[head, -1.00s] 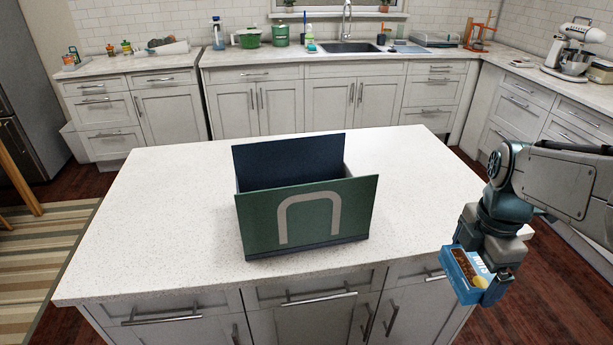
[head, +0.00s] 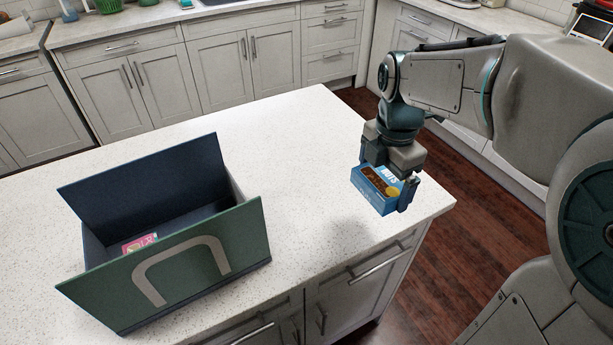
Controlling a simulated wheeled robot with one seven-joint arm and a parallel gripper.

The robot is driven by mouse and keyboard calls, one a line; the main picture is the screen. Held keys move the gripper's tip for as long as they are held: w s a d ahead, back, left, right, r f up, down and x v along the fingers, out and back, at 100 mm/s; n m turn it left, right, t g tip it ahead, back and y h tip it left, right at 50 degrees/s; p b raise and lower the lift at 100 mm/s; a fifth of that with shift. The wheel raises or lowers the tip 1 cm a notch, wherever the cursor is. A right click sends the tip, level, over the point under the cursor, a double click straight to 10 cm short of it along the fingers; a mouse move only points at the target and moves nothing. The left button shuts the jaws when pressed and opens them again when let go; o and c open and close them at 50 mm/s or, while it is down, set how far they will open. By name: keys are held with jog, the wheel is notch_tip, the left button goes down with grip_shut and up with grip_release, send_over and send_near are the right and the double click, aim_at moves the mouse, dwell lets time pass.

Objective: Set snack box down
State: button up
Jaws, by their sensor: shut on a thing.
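The snack box (head: 375,192) is a small blue carton with a brown and yellow picture and white lettering. My gripper (head: 388,182) points down and is shut on it. In the head view the box is at the right end of the white island countertop (head: 320,130), near the corner. A soft shadow on the counter to its left suggests it is held above the surface; the exact gap cannot be told. Part of the box is hidden by the gripper fingers.
An open green and dark blue bin (head: 185,265) with a grey arch mark stands on the counter at left. A pink package (head: 139,243) lies inside it. The counter between the bin and my gripper is clear. White cabinets (head: 215,65) line the back.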

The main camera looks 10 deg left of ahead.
jog(key=p, duration=0.1)
send_over(336, 196)
notch_tip(336, 196, down, 7)
jog(key=shift+d+r, duration=0.1)
jog(key=shift+r, duration=0.1)
jog(key=shift+w+f, duration=0.1)
jog(key=shift+f, duration=0.1)
jog(key=shift+f+p, duration=0.4)
jog(key=shift+f, duration=1.5)
jog(key=shift+f, duration=0.15)
jog(key=o, duration=0.6)
jog(key=shift+o, duration=0.2)
